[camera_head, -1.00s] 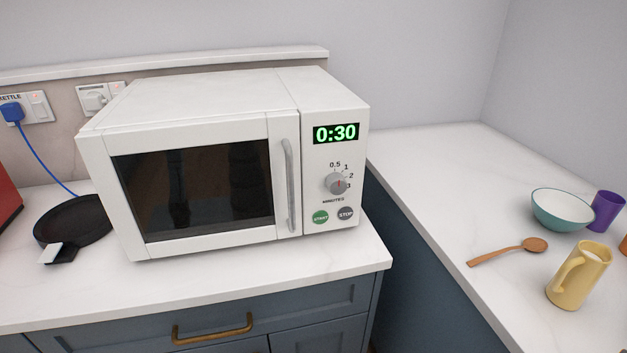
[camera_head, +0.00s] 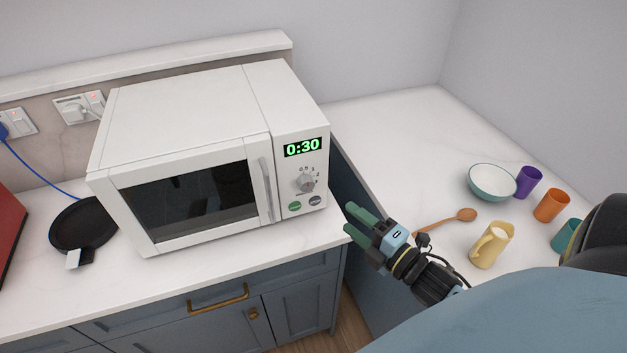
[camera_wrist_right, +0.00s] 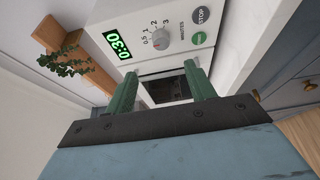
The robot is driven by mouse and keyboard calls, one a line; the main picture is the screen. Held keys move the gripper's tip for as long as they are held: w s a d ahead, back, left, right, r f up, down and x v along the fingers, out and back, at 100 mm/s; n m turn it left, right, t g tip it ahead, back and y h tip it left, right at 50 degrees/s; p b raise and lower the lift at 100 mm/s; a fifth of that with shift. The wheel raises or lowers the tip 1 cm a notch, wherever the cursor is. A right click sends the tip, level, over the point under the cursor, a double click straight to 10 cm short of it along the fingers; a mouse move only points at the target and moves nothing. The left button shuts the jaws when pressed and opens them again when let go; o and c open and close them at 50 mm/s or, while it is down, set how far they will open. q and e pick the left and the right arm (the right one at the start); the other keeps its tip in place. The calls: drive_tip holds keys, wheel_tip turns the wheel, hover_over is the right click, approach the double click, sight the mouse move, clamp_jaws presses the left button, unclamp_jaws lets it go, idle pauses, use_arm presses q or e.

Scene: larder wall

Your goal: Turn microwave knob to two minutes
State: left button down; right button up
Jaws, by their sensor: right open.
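The white microwave (camera_head: 180,110) stands on the counter with its door shut. Its green display (camera_head: 303,147) reads 0:30. The grey knob (camera_head: 306,183) sits below the display, inside a dial marked 0.5, 1, 2 and 3 minutes. In the right wrist view the knob (camera_wrist_right: 161,40) is beyond the fingertips, and the display (camera_wrist_right: 118,44) also shows. My right gripper (camera_head: 356,220) is open and empty, to the right of and below the knob, apart from the microwave. Its two green fingers also show in the right wrist view (camera_wrist_right: 163,90). My left gripper is not in view.
The start button (camera_head: 295,206) and stop button (camera_head: 315,200) are just under the knob. On the right counter lie a wooden spoon (camera_head: 464,214), a yellow jug (camera_head: 490,246), a bowl (camera_head: 492,183) and several cups. A black pan (camera_head: 84,224) is left of the microwave.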

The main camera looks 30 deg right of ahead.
sight(310, 187)
drive_tip(key=w, duration=0.4)
drive_tip(key=w+a+p, duration=0.1)
drive_tip(key=w, duration=0.3)
drive_tip(key=w+a, duration=0.1)
drive_tip(key=w, duration=0.4)
drive_tip(key=shift+f, duration=0.1)
drive_tip(key=shift+s, duration=0.1)
drive_tip(key=c, duration=1)
